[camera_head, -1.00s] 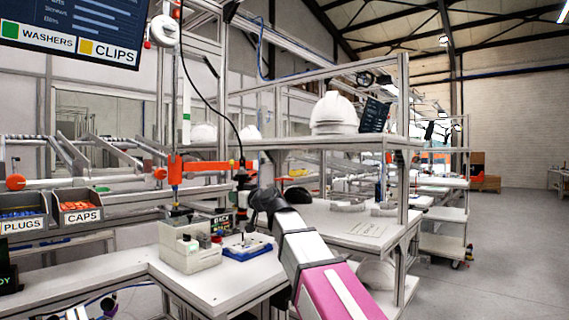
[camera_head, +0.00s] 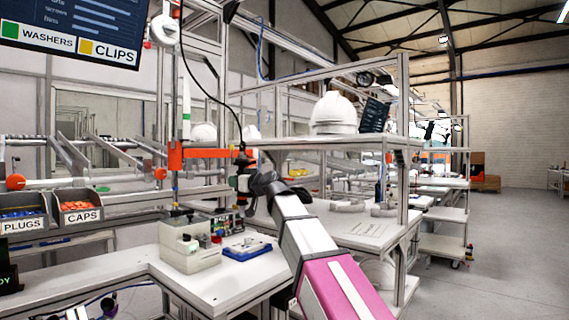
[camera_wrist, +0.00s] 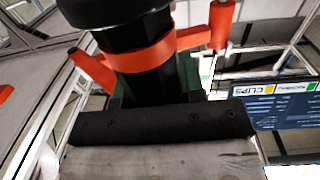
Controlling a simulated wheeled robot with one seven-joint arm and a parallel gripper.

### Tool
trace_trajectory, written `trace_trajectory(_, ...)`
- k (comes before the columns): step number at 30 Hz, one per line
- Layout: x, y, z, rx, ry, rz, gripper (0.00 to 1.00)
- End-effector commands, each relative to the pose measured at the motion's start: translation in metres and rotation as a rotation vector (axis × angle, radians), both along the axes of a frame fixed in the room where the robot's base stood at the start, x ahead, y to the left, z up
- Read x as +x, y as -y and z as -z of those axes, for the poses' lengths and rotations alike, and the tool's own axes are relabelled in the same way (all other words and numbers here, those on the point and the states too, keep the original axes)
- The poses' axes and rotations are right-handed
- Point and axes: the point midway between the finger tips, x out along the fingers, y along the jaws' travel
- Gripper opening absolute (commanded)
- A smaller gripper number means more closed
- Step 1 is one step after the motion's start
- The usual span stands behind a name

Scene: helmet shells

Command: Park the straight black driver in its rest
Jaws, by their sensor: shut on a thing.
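The straight black driver (camera_head: 243,163) is upright below a black cable, beside the right end of an orange bar (camera_head: 210,153) on a thin post. My gripper (camera_head: 250,185) is shut on the driver, above the white bench. In the wrist view the driver's black body (camera_wrist: 135,75) with an orange band fills the top middle, just beyond the dark gripper edge (camera_wrist: 160,122); orange-red parts show on both sides of it. My fingertips are largely hidden. I cannot make out the driver's rest for certain.
On the bench (camera_head: 215,290) stand a pale box with small knobs (camera_head: 188,254) and a blue tray (camera_head: 247,249). Bins of plugs (camera_head: 22,212) and caps (camera_head: 80,207) are at the left. A shelf with a white helmet shell (camera_head: 334,114) is at the right.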

Motion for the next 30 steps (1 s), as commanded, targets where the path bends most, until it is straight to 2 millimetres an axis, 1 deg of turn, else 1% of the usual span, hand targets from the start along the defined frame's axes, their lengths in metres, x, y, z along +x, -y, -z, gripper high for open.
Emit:
trace_trajectory(1, 0.001, 0.0, -0.008, 0.0, 0.003, 0.0, 0.0)
trace_trajectory(19, 0.001, 0.0, -0.079, 0.0, 0.001, 0.0, 0.0)
trace_trajectory(23, 0.0, 0.0, -0.087, 0.001, 0.001, 0.0, 0.0)
trace_trajectory(30, 0.0, 0.0, -0.088, 0.0, 0.0, 0.0, 0.0)
